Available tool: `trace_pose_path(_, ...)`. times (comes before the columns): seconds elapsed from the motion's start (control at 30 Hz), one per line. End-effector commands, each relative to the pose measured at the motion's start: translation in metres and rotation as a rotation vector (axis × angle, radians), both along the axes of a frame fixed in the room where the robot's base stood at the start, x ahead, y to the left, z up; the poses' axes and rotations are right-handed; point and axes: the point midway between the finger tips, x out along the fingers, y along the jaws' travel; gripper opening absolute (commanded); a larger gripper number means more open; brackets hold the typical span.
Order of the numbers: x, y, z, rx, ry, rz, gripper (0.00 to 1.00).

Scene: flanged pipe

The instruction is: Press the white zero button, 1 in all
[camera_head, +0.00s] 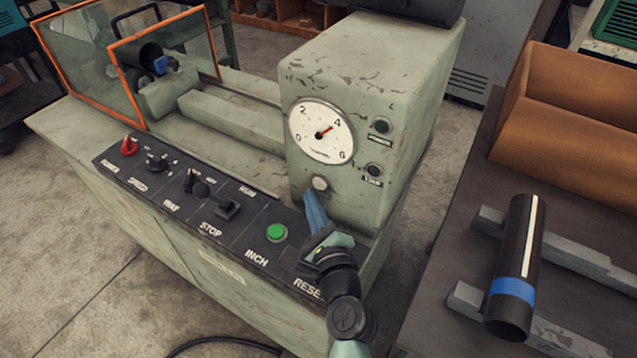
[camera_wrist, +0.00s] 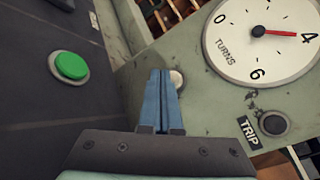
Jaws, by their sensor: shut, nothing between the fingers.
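The white zero button (camera_head: 320,183) is a small round pale knob on the upright face of the green-grey machine housing, just below the dial. My gripper (camera_head: 309,194) is shut and empty, its blue fingers pointing up toward the button from below left. In the wrist view, the fingertips (camera_wrist: 161,73) lie just left of the button (camera_wrist: 177,79) and cover part of its left side. I cannot tell whether they touch it. The white turns dial (camera_head: 320,132) has a red needle pointing near 4.
A green button (camera_head: 277,233) marked INCH sits on the dark control panel, left of my gripper. The TRIP lamp or button (camera_head: 373,170) is right of the dial. A dark pipe (camera_head: 517,265) with a blue band rests on supports at the right.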

Motion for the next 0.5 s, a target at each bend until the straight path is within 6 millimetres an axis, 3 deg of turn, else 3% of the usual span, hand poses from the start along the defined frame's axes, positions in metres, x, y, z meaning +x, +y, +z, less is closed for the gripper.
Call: trace_pose_path(0.5, 0.0070, -0.0052, -0.0001, 0.000, 0.000, 0.000, 0.00)
